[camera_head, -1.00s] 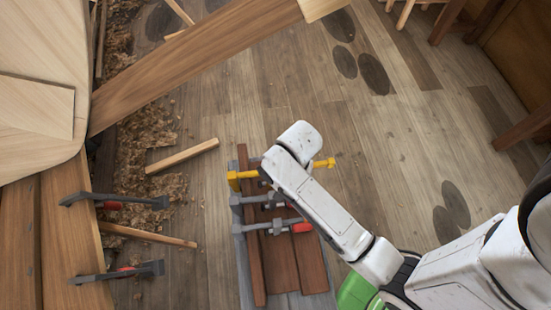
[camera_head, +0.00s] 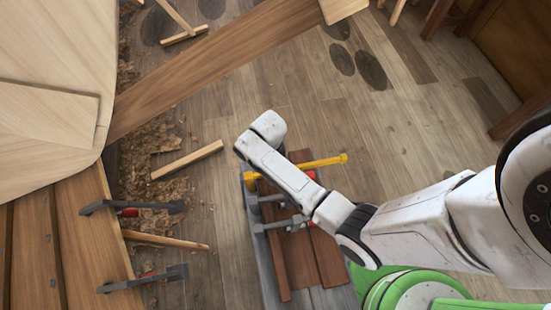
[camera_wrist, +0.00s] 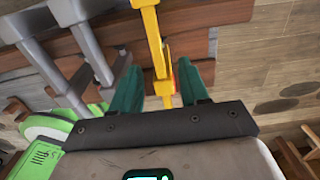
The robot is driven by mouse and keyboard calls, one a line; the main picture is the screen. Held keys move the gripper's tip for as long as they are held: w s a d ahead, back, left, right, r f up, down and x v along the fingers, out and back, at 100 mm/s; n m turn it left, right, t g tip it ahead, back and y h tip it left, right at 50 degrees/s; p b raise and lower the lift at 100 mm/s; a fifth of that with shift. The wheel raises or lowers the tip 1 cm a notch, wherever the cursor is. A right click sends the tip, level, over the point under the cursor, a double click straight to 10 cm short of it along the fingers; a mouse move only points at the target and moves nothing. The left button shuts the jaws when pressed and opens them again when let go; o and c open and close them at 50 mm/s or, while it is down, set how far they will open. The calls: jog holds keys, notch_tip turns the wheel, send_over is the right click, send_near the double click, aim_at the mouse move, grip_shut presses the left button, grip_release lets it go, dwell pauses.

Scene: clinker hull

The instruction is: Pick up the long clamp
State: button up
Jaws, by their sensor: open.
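A long yellow clamp (camera_head: 322,162) lies across the reddish-brown planks on the low bench; my arm hides its middle in the head view. It looks longer than the grey clamps beside it. In the wrist view the yellow clamp (camera_wrist: 153,30) runs down from the top edge into the space between my gripper's fingers. My gripper (camera_wrist: 160,85) is open, with one dark green finger on each side of the yellow bar. I cannot tell whether either finger touches it. In the head view my gripper is hidden beneath my arm.
Grey clamps (camera_head: 284,224) with red parts lie close beside the yellow one, and also in the wrist view (camera_wrist: 90,45). More dark clamps (camera_head: 140,208) sit on the hull planking at left. Loose wood (camera_head: 188,160) and shavings lie on the floor.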

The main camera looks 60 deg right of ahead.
jog(key=shift+s+a+f, duration=0.1)
jog(key=shift+a+f, duration=0.05)
jog(key=shift+f, duration=2.8)
jog(key=shift+c, duration=0.4)
grip_shut()
jog(key=shift+r, duration=0.1)
